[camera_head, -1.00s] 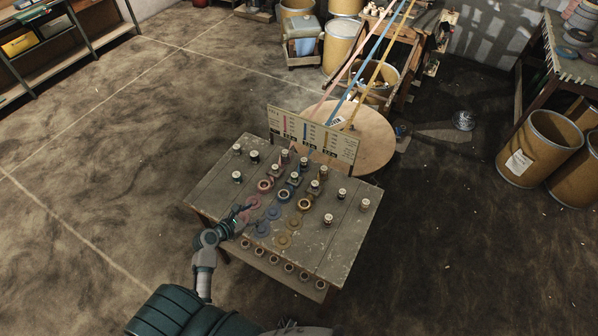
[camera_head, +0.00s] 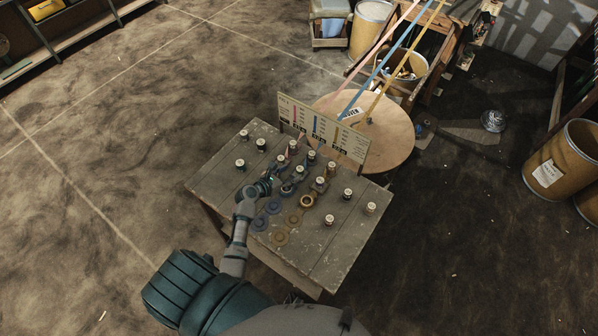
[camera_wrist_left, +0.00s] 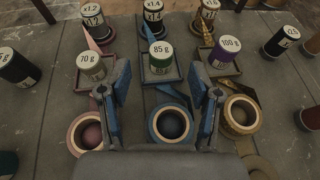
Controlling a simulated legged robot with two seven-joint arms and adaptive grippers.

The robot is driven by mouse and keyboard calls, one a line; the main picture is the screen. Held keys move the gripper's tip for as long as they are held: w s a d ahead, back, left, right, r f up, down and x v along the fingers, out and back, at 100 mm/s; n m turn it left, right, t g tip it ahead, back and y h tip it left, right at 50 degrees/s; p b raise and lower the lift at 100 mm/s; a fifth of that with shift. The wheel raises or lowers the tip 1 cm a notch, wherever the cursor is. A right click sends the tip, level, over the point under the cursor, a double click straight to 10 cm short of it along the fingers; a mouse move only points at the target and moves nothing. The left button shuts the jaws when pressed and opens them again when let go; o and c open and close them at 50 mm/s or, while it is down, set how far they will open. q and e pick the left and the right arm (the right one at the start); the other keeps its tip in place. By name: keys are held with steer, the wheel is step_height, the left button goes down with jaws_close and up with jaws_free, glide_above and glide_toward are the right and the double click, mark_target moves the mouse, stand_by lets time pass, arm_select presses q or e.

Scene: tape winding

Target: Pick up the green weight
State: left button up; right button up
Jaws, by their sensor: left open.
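In the left wrist view a weight labelled 85 g (camera_wrist_left: 161,62) looks green and stands upright on the middle square pad. The 85 g weight seems to show in the head view (camera_head: 300,170). My left gripper (camera_wrist_left: 160,82) is open, its two fingers apart with nothing between them, on the near side of the 85 g weight. In the head view my left gripper (camera_head: 268,183) is over the left middle of the table. My right gripper is not in view.
A purple weight labelled 100 g (camera_wrist_left: 224,54) stands on the right pad. Red (camera_wrist_left: 88,134), blue (camera_wrist_left: 170,124) and yellow (camera_wrist_left: 241,115) rings lie nearer. More weights stand behind and at the sides of the table (camera_head: 225,185). A sign board (camera_head: 320,125) stands at its back edge.

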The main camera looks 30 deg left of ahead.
mark_target(300, 170)
arm_select(q)
steer(key=shift+w+d+f, duration=0.2)
steer(key=shift+w+d, duration=0.3)
steer(key=shift+w, duration=0.15)
steer(key=b+x, duration=0.1)
steer(key=x, duration=0.3)
steer(key=shift+w+f, duration=0.2)
steer(key=shift+f, duration=0.05)
steer(key=shift+w+a+f, duration=0.2)
steer(key=shift+w+a, duration=0.05)
steer(key=shift+w, duration=0.05)
steer(key=shift+s+a, duration=0.1)
steer(key=shift+c, duration=0.6)
steer(key=c, duration=0.4)
steer(key=shift+d+r, duration=0.1)
steer(key=shift+d, duration=0.15)
jaws_close()
